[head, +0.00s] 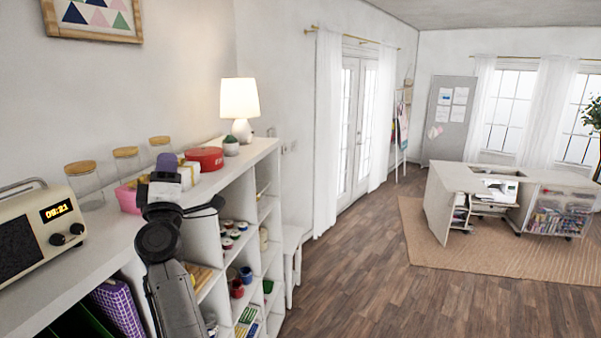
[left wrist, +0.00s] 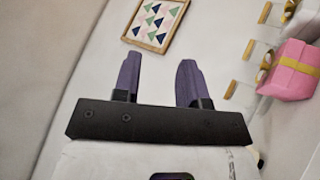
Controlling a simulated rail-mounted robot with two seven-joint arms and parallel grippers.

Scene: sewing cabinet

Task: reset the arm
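My left arm (head: 172,290) rises from the bottom of the head view in front of the white shelf unit. Its gripper (head: 167,162), with purple fingers, is up around the height of the shelf top, seen against the items there. In the left wrist view the two purple fingers of the left gripper (left wrist: 158,78) stand well apart with nothing between them, so it is open and empty. My right arm and gripper are not in view.
The white shelf top (head: 100,240) carries a radio clock (head: 38,230), lidded glass jars (head: 84,182), a pink box (head: 128,198), a red tin (head: 205,158) and a lamp (head: 240,105). Wooden floor (head: 350,285) lies clear to the right, before a white sewing cabinet (head: 440,205).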

